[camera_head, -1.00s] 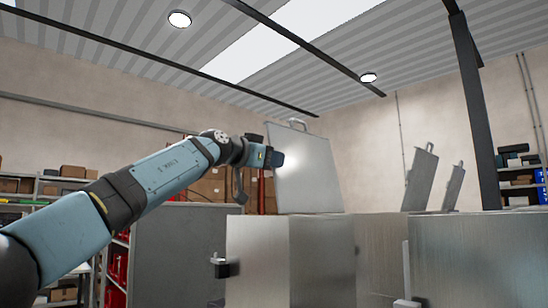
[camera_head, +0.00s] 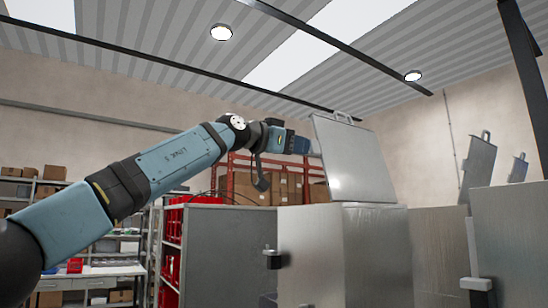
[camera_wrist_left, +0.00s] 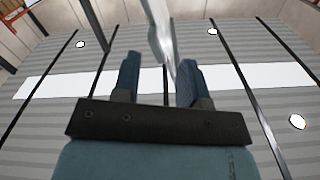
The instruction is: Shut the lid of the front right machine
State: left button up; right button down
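A metal box machine (camera_head: 350,255) stands in the middle of the head view with its lid (camera_head: 357,160) raised and tilted slightly back, a handle on its top edge. Another machine (camera_head: 515,235) is cut off at the right edge. I cannot tell for certain which is the front right one. My left gripper (camera_head: 306,145) is at the left edge of the middle lid; contact cannot be told. In the left wrist view, its two fingers (camera_wrist_left: 157,75) stand apart, and a metal panel (camera_wrist_left: 160,28) shows edge-on beyond and between them. My right gripper is not in view.
Two more raised lids, one nearer (camera_head: 477,170) and one farther (camera_head: 518,168), stand at the right. A grey cabinet (camera_head: 228,250) is left of the middle machine. Shelves with boxes (camera_head: 265,185) line the back. A dark post (camera_head: 525,70) rises at the right.

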pick_arm(q)
jog(key=b+v, duration=0.1)
jog(key=v, duration=0.5)
jog(key=shift+a+b, duration=0.25)
jog(key=shift+b, duration=0.15)
